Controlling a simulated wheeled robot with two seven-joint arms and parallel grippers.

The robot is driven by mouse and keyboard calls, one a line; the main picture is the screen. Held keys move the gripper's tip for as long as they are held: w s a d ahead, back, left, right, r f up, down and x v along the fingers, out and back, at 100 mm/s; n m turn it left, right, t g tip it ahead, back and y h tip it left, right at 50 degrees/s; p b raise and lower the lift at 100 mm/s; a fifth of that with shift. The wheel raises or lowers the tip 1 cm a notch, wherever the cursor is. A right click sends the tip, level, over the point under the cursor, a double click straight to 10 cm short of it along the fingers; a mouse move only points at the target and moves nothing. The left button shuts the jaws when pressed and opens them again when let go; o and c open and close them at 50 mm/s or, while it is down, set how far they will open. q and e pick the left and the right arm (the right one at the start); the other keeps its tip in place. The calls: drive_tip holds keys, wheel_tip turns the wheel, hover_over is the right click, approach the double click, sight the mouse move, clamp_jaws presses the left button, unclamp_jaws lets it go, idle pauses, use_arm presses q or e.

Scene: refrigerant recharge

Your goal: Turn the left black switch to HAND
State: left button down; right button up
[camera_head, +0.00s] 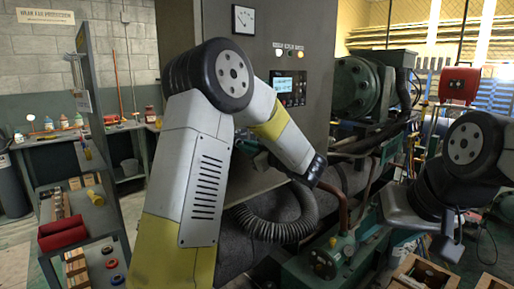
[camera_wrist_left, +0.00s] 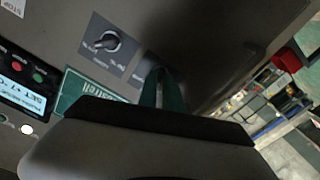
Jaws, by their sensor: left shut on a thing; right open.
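The grey cabinet door (camera_head: 262,50) carries the controls. In the left wrist view, which is turned nearly upside down, one black rotary switch (camera_wrist_left: 105,42) sits uncovered on its dark label plate. Beside it, on the side away from the display, is a second label plate (camera_wrist_left: 150,73). My left gripper (camera_wrist_left: 163,92) has its green fingers shut there on the left black switch, which they largely hide. Its pointer direction cannot be read. In the head view my forearm covers this spot. My right gripper (camera_head: 450,238) hangs open and empty at the right, away from the cabinet.
A lit display (camera_wrist_left: 22,92) and red and green buttons (camera_wrist_left: 38,76) are close by on the panel. A ribbed hose (camera_head: 280,228) and green compressor machinery (camera_head: 355,88) stand below and right of the cabinet. A shelf rack (camera_head: 100,150) stands left, with open floor beside it.

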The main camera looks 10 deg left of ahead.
use_arm(q)
drive_tip(key=shift+r, duration=0.1)
drive_tip(key=shift+n, duration=1.7)
drive_tip(key=c, duration=1.6)
unclamp_jaws()
drive_tip(key=v, duration=0.9)
